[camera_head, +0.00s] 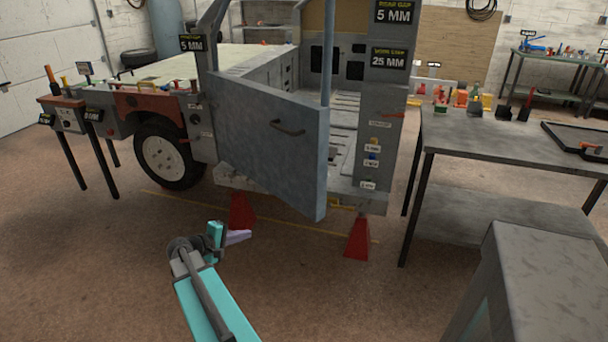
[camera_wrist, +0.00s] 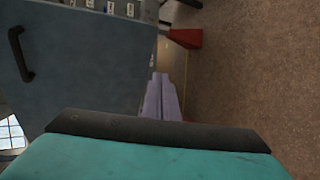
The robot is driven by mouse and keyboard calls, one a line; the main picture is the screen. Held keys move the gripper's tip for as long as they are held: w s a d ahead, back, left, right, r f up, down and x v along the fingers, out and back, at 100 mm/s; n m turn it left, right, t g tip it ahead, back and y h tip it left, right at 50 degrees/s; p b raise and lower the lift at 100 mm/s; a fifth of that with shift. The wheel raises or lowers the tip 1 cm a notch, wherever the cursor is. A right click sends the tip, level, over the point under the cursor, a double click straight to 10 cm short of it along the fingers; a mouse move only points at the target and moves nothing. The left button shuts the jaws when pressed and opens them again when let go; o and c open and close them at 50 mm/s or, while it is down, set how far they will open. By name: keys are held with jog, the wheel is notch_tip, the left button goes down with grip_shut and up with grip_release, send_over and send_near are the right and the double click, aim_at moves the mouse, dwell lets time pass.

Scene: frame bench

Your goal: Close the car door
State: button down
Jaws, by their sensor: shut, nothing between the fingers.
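The car door (camera_head: 262,138) is a grey-blue panel with a dark handle (camera_head: 288,128). It stands swung open from its hinge side at the left, its free edge towards me, with the doorway showing behind it. My gripper (camera_head: 240,236) is in front of and below the door, low over the floor, its lilac fingers shut and empty. In the wrist view the door (camera_wrist: 85,75) fills the upper left, with its handle (camera_wrist: 20,55) at the far left. The fingers (camera_wrist: 163,95) point past the door's edge; I cannot tell whether they touch it.
The car frame rests on red stands (camera_head: 358,238); one also shows in the wrist view (camera_wrist: 186,38). A front wheel (camera_head: 168,155) is at the left. A metal workbench (camera_head: 500,135) and a grey block (camera_head: 535,285) stand at the right. The floor before the door is open.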

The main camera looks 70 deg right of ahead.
aim_at(311, 162)
jog(key=s+d+r+m+g+h+b, duration=0.1)
jog(key=s+d+r+h, duration=0.1)
jog(key=d+r, duration=0.4)
jog(key=s+d+r+m+g+h+b, duration=0.1)
jog(key=s+d+r, duration=0.4)
jog(key=r, duration=0.5)
jog(key=shift+d+r+g+h+b, duration=0.35)
jog(key=shift+d+g+h, duration=0.25)
jog(key=shift+d, duration=0.45)
jog(key=shift+s+d, duration=0.1)
jog(key=shift+s, duration=0.05)
jog(key=p+x, duration=0.1)
jog(key=x, duration=0.6)
jog(key=p+x, duration=0.1)
jog(key=x, duration=0.5)
jog(key=shift+s+d+f, duration=0.2)
jog(key=shift+s+d, duration=0.05)
jog(key=shift+d, duration=0.05)
